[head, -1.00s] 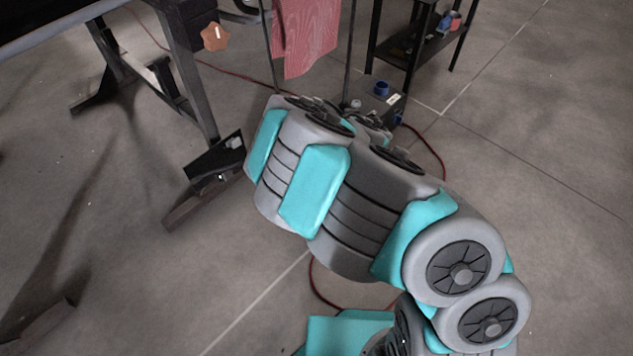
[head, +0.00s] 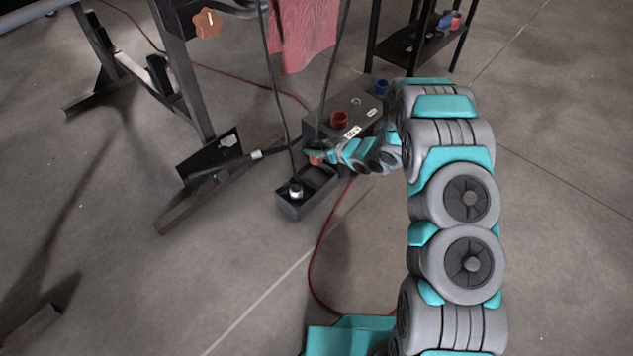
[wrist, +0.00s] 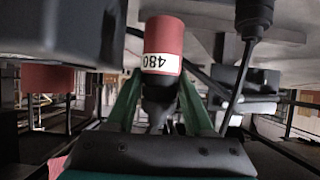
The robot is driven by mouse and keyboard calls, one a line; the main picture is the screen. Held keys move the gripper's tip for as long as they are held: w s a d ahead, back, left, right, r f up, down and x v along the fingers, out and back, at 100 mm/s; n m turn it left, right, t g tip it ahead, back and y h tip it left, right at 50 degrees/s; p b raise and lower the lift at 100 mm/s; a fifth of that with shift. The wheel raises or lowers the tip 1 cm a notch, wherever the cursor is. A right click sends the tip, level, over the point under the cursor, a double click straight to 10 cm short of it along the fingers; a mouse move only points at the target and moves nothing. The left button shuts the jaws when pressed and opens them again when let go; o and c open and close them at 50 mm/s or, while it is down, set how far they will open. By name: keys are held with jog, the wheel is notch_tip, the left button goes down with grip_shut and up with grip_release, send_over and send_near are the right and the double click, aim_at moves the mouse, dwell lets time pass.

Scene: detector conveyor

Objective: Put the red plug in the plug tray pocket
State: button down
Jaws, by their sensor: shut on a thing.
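The red plug (wrist: 163,40) with a white "480" label is between the green fingers of my gripper (wrist: 160,85) in the wrist view. My gripper (head: 320,155) is shut on it. In the head view only a small red part of the plug (head: 315,161) shows at the fingertips, near the back end of the dark plug tray (head: 293,212). The tray's front pocket holds a plug with a pale top (head: 296,190) and a black cable. A dark pocket behind it looks empty. I cannot tell whether the red plug touches the tray.
A grey box (head: 318,116) with a red socket (head: 339,119) and a blue socket (head: 381,86) stands behind the tray. Black cables hang above. A bench leg (head: 187,80) stands left, a dark shelf (head: 425,45) behind right. A red cable (head: 322,240) crosses otherwise clear floor.

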notch_tip(320, 180, down, 10)
jog(key=shift+f+b, duration=0.2)
jog(key=shift+b, duration=0.3)
jog(key=shift+c, duration=1.4)
grip_release()
